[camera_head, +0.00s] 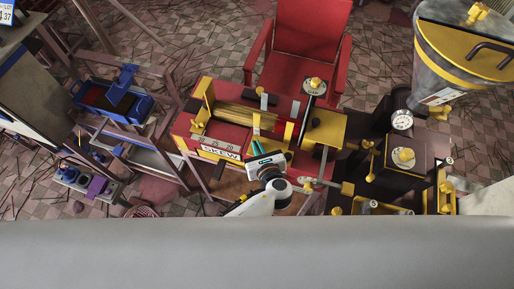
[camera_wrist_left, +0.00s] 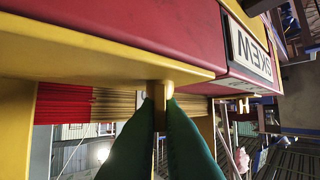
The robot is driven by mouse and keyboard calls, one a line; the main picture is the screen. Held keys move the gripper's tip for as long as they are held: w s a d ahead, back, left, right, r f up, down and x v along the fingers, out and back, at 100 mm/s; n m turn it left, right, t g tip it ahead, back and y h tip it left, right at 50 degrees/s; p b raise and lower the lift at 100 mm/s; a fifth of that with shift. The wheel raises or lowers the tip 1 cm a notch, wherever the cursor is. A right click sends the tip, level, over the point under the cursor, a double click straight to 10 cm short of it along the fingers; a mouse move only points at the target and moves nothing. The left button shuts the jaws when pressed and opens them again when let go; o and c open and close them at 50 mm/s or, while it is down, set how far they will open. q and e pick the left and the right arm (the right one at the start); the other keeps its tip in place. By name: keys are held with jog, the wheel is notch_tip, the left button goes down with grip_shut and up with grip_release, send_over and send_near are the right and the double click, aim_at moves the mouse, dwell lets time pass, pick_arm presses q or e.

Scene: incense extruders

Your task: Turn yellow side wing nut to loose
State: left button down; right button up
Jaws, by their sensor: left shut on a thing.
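In the left wrist view, the two green fingers of my left gripper (camera_wrist_left: 161,101) close from below on a small yellow piece, which looks like the yellow side wing nut (camera_wrist_left: 160,88). It sits under the edge of a yellow and red machine body (camera_wrist_left: 120,60). The fingers hide most of the nut, so its turn angle cannot be told. In the head view my left gripper (camera_head: 268,164) is at the front edge of the red and yellow extruder (camera_head: 215,143), beside the SKEW label. The nut is not clear there. My right gripper does not show.
A red chair (camera_head: 310,28) stands behind the extruder. Yellow and dark machine blocks (camera_head: 403,158) and a large drum (camera_head: 465,50) crowd the right. A rack with blue trays (camera_head: 118,95) stands at the left. Tiled floor shows between them.

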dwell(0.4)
pick_arm(q)
jog(key=c, duration=1.6)
grip_release()
jog(key=shift+b+v, duration=0.7)
jog(key=shift+v, duration=5.3)
jog(key=shift+o, duration=0.4)
jog(key=shift+d, duration=0.1)
